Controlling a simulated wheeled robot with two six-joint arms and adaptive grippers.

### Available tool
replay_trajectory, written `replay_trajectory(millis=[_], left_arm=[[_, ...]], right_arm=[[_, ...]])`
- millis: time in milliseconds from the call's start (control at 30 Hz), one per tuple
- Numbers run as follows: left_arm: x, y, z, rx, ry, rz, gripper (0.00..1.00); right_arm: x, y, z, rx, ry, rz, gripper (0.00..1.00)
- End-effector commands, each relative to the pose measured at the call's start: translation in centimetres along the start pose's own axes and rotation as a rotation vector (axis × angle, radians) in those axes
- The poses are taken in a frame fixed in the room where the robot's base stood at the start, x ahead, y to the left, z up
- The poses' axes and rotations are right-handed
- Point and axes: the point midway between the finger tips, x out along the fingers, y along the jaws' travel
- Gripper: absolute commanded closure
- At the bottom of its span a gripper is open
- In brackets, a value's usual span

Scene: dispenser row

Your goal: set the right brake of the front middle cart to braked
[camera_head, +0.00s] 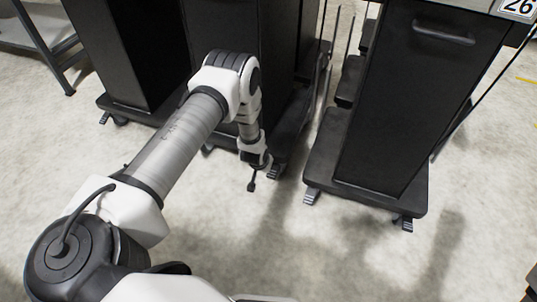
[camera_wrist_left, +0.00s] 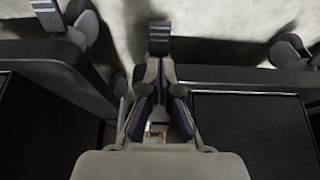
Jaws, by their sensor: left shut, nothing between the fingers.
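The front middle cart (camera_head: 225,55) is black and stands behind my left arm, which hides much of its front. Its right brake (camera_head: 278,172) is a grey ribbed pedal low at its right front corner. My left gripper (camera_head: 252,186) is shut and empty, pointing down just left of that pedal in the head view. In the left wrist view the shut fingers (camera_wrist_left: 160,68) lie close to the brake pedal (camera_wrist_left: 158,38), which shows just beyond their tips. I cannot tell whether they touch. My right gripper is not in view.
A right cart (camera_head: 400,110) stands close by, with grey pedals at its left (camera_head: 312,196) and right (camera_head: 403,223) front corners. A narrow gap separates it from the middle cart. A left cart (camera_head: 125,55) stands at the back left. The floor in front is clear.

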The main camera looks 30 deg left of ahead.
Motion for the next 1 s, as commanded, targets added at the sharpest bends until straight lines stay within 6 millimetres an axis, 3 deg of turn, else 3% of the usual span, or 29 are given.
replay_trajectory(millis=[33,200,833,900,967,1000], left_arm=[[-1.6,0.0,0.0,0.000,-0.001,0.000,1.00],[-3.7,0.0,0.8,0.000,-0.001,0.000,1.00],[-4.0,0.0,0.9,0.000,0.002,0.000,1.00],[-4.2,0.8,0.3,0.014,0.010,0.007,1.00],[-4.8,2.4,1.6,0.043,-0.018,0.021,1.00],[-5.5,3.3,3.4,0.063,-0.055,0.030,1.00]], right_arm=[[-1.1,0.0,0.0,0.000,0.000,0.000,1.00],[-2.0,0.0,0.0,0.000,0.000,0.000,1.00],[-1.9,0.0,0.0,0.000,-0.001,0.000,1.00],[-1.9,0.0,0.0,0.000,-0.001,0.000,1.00],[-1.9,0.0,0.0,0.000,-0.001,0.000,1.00],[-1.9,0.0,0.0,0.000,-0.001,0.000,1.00]])
